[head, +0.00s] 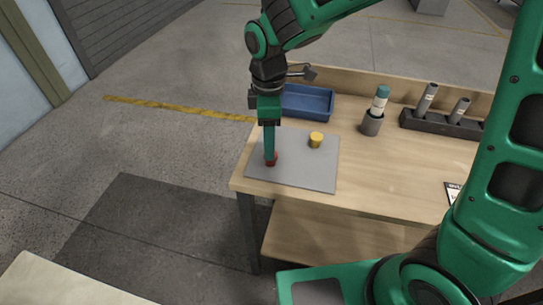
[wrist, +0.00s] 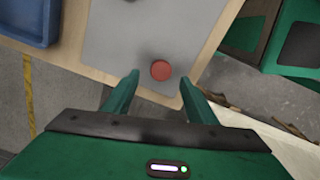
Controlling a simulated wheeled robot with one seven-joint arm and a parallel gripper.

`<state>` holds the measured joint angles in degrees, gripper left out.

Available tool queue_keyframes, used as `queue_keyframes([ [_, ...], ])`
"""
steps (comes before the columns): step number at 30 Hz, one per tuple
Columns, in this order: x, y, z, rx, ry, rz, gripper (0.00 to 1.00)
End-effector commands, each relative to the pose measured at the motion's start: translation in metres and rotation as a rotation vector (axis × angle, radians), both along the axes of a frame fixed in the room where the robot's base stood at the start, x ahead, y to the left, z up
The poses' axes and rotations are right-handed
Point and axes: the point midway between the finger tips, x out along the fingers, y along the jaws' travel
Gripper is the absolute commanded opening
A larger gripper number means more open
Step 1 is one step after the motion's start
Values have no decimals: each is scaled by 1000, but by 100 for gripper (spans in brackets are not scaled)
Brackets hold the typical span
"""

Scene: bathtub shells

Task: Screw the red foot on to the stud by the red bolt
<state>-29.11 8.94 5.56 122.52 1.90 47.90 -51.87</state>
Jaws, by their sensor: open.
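The red foot (head: 271,161) is a small round piece on the grey mat (head: 305,178), near the mat's left edge. In the wrist view the red foot (wrist: 160,70) shows its round top, just beyond and between my fingertips. My gripper (head: 269,154) points straight down over it and hides part of it. The wrist view shows my gripper (wrist: 159,80) open, one finger on each side, with a gap to the foot. I cannot tell whether the tips are level with it. I cannot make out the stud or the red bolt.
A yellow foot (head: 316,140) stands on the mat to the right. Behind are a blue tray (head: 308,103), a grey cup with a teal-capped bottle (head: 379,104), and a dark rack (head: 440,123) with grey cylinders. A pale surface (head: 60,285) shows at lower left.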

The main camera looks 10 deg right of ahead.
Motion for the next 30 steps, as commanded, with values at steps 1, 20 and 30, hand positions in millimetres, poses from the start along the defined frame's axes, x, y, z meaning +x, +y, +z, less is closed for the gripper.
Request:
queue_keyframes([
  [1,-2,-1,-8,-3,4,0,52],
  [20,-2,-2,-42,-1,1,-1,33],
  [30,-2,-2,-41,-1,1,-1,8],
])
